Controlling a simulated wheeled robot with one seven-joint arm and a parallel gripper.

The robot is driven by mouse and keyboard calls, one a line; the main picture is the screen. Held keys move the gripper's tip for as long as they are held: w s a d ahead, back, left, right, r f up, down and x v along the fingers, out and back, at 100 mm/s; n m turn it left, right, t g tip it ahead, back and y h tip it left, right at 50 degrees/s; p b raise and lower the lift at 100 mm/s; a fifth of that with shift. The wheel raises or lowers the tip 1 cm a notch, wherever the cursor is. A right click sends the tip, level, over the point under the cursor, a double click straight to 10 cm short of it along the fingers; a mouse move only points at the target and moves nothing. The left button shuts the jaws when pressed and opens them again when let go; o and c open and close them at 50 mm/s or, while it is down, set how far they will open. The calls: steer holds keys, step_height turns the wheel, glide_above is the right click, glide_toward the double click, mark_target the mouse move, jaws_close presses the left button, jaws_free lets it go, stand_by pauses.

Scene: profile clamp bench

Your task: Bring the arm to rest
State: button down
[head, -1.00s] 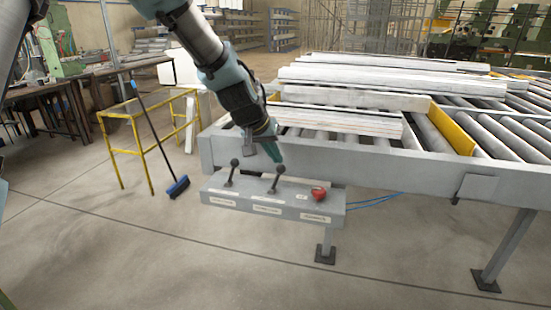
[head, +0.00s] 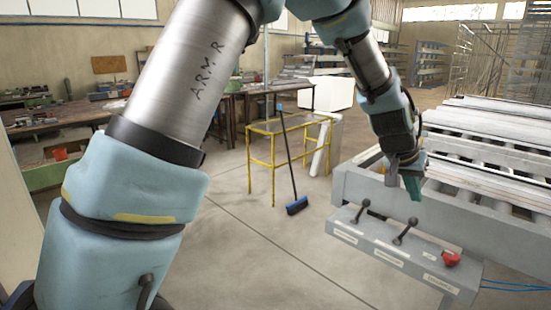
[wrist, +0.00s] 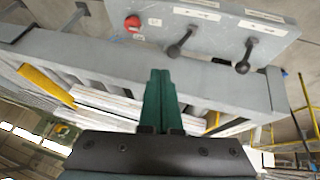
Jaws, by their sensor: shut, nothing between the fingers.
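My gripper (head: 414,190) is at the right in the head view, just above the grey control box and in front of the roller table's near edge. In the wrist view its green fingers (wrist: 161,98) are together with nothing between them. The control box (head: 385,240) carries two black ball-topped levers (head: 404,230) (head: 361,210) and a red knob (head: 451,258). The box also shows at the top of the wrist view (wrist: 215,30), with the red knob (wrist: 132,24) and both levers. The fingertips appear apart from the levers.
The roller table (head: 362,188) with pale profiles (head: 485,145) fills the right side. Workbenches (head: 60,118) line the back. The floor between is open.

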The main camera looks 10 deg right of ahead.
steer(key=w+a+f+n+y, duration=0.15)
steer(key=w+a, duration=0.25)
steer(key=a, duration=0.5)
steer(key=w+a+n+t+y, duration=0.1)
steer(key=w+a+n, duration=0.15)
steer(key=a, duration=0.65)
steer(key=w+a+f+n+y, duration=0.1)
steer(key=w+a, duration=0.3)
steer(key=a, duration=0.4)
steer(key=s+a+f+n+y, duration=0.1)
steer(key=s+a+n, duration=0.1)
steer(key=a, duration=1)
steer(key=s+a+f+n+y+b, duration=0.1)
steer(key=s+a+n, duration=0.2)
steer(key=a, duration=1)
steer(key=shift+s+a+g+y, duration=0.25)
steer(key=shift+s+g+y, duration=0.1)
steer(key=shift+s, duration=0.65)
